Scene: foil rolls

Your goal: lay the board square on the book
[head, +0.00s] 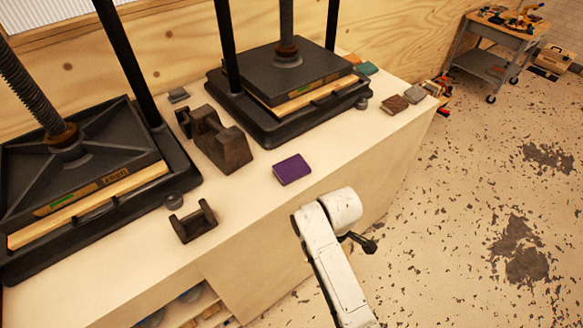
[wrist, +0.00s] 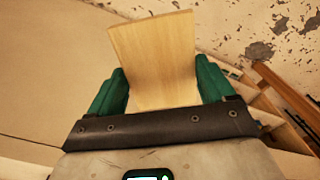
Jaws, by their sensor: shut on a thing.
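My gripper (wrist: 162,78) shows in the wrist view with green fingers on both sides of a pale wooden board (wrist: 155,40). It is shut on the board, which sticks out past the fingertips and looks a little tilted. In the head view my white arm stands in front of the bench edge; the board and the fingers cannot be made out there. A small purple book (head: 292,169) lies flat on the bench near its front edge, up and left of my arm, with nothing on top of it.
Two black screw presses, left (head: 80,180) and back (head: 290,85), stand on the pale bench (head: 250,215). Dark iron blocks (head: 217,140) and a small iron cradle (head: 193,221) lie left of the book. Small brown (head: 393,104) and grey (head: 414,94) pieces lie at the right end.

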